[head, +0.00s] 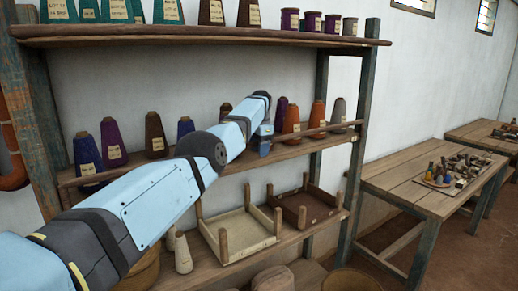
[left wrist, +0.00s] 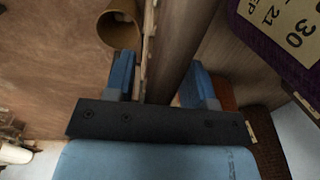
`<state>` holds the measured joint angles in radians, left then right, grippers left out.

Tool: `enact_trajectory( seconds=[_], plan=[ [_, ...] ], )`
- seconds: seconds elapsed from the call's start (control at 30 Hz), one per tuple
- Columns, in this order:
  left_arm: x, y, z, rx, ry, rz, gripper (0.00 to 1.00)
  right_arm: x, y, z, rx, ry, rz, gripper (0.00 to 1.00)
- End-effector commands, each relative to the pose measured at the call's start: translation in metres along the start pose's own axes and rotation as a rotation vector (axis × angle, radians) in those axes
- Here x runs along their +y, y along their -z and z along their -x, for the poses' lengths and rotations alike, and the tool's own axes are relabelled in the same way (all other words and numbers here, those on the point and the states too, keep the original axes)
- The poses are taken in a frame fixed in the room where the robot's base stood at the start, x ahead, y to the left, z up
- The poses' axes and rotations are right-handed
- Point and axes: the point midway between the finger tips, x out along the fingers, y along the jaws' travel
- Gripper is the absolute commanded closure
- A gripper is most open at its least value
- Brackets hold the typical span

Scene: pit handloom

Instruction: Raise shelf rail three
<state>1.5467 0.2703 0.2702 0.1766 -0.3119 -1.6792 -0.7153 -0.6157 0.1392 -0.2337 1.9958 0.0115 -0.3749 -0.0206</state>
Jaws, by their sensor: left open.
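The shelf rail (head: 335,127) is a thin wooden bar along the front of the middle shelf, crossing in front of the yarn cones. My left arm covers part of it. My left gripper (head: 265,138) is at the rail, near its middle. In the left wrist view, the gripper (left wrist: 160,85) is open, with one blue finger on each side of a long round wooden bar (left wrist: 186,45), which looks like this rail. Whether a finger touches it I cannot tell. No number shows on the rail. My right gripper is not in view.
Labelled cones, such as an orange one (head: 291,120), stand close behind the rail. The top shelf (head: 200,36) is above the gripper. Below, the lower shelf holds a pale tray frame (head: 240,236) and a dark one (head: 307,207). A table (head: 405,185) stands to the right.

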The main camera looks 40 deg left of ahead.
Motion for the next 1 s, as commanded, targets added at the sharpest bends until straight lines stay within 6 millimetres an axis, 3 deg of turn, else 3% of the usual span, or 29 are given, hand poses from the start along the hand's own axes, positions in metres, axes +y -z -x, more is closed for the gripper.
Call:
enact_trajectory(
  seconds=[0.2, 0.4, 0.6, 0.8, 1.0],
  plan=[
    [-0.001, 0.000, 0.031, 0.002, 0.000, 0.000, 0.50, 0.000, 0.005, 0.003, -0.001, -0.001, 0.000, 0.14],
    [-0.001, 0.000, 0.083, 0.001, 0.000, 0.000, 0.50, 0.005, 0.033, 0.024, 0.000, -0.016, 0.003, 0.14],
    [-0.001, 0.001, 0.118, 0.000, 0.000, 0.000, 0.50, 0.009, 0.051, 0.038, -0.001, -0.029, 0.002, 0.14],
    [0.000, 0.000, 0.134, 0.002, 0.001, 0.000, 0.50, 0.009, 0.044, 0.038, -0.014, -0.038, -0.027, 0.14],
    [0.000, -0.001, 0.137, 0.002, 0.001, 0.001, 0.50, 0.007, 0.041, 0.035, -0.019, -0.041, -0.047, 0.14]
  ],
)
